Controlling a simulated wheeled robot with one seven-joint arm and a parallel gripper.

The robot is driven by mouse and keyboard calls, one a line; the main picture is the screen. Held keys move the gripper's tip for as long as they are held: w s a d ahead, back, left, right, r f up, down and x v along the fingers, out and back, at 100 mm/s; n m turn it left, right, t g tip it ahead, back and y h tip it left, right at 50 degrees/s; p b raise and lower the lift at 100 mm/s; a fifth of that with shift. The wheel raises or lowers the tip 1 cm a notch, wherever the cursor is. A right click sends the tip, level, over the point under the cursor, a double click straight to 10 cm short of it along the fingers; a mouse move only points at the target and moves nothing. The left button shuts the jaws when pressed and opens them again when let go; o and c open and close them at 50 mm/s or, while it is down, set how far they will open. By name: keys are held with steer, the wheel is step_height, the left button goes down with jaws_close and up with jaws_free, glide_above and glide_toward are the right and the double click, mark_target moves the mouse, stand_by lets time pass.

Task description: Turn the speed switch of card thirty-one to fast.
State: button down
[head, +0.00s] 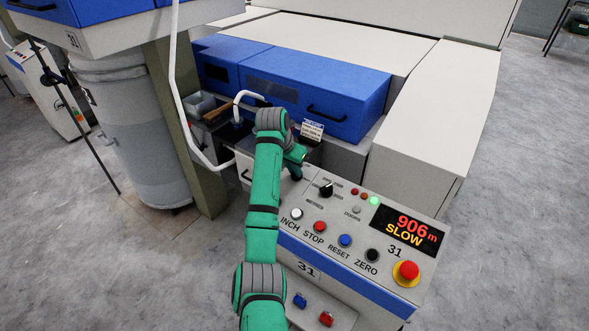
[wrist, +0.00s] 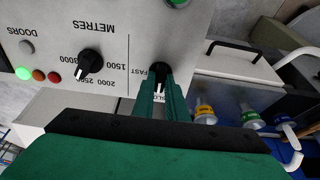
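The panel of card thirty-one (head: 360,222) has a display (head: 407,230) reading 906 m and SLOW. In the wrist view, the black speed switch (wrist: 159,73) sits with FAST printed to its left and a partly covered SLOW below it. Its white pointer mark points down, toward SLOW. The two green fingers of my gripper (wrist: 161,84) stand on either side of the knob, close to it. I cannot tell whether they press on it. In the head view, my gripper (head: 296,162) is at the panel's upper left, and my arm hides the switch.
A second black knob (head: 326,190), marked METRES in the wrist view, is beside the speed switch. Lamps, several push buttons and a red emergency stop (head: 407,270) share the panel. A white pipe (head: 180,90) and a grey can (head: 140,130) stand left of my arm.

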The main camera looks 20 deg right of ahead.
steer(key=shift+w, duration=0.1)
steer(key=shift+d+m, duration=0.25)
steer(key=shift+m, duration=0.35)
steer(key=m, duration=0.4)
steer(key=shift+a+r+g, duration=0.1)
steer(key=shift+a+g, duration=0.1)
steer(key=shift+g, duration=0.1)
steer(key=m, duration=0.3)
steer(key=shift+w+m+g, duration=0.1)
steer(key=shift+m+g, duration=0.2)
steer(key=m, duration=0.4)
steer(key=shift+m+g, duration=0.3)
steer(key=m, duration=0.4)
steer(key=shift+m, duration=0.3)
steer(key=shift+r, duration=0.1)
